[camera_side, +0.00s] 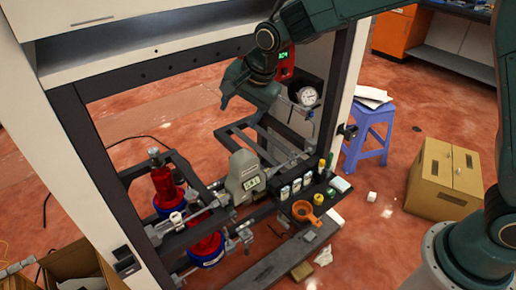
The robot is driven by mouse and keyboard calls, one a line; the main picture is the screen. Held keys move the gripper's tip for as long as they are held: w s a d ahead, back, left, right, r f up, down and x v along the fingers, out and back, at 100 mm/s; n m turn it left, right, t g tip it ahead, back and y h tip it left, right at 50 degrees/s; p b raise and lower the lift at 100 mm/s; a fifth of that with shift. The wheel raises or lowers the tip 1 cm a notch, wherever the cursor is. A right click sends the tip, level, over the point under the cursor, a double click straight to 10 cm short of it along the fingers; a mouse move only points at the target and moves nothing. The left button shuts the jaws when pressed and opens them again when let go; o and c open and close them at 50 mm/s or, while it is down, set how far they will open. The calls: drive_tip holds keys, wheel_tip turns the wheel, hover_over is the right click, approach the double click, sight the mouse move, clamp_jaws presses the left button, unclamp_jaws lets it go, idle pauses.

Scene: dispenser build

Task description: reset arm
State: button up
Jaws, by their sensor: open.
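My gripper (226,99) is at the end of my dark green arm, inside the upper opening of the white dispenser cabinet (55,158). Its jaws point down and to the left. They are open, and I see nothing between them. The gripper hangs in free air above the dark metal frame and the grey meter (245,177), apart from both.
Red cylinders (163,184) stand in the frame at lower left. A small rack with bottles (297,186) and an orange funnel (303,209) lies below right. A pressure gauge (308,96) is right of my gripper. A purple stool (372,135) and cardboard box (446,178) stand outside.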

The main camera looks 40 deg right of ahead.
drive_tip(key=s+d+r+n, duration=0.3)
drive_tip(key=s+d+r, duration=0.2)
drive_tip(key=s, duration=0.3)
drive_tip(key=s+d+r+n, duration=0.3)
drive_tip(key=s+d+r, duration=0.2)
drive_tip(key=s+d, duration=0.15)
drive_tip(key=s+d+n, duration=0.2)
drive_tip(key=s+n, duration=0.1)
drive_tip(key=s, duration=0.6)
drive_tip(key=s+d+f+n+h, duration=0.1)
drive_tip(key=s+d+n, duration=0.2)
drive_tip(key=s, duration=0.6)
drive_tip(key=shift+s+d+f+t, duration=0.15)
drive_tip(key=shift+s+d+t, duration=0.1)
drive_tip(key=shift+t, duration=0.15)
drive_tip(key=shift+w, duration=0.2)
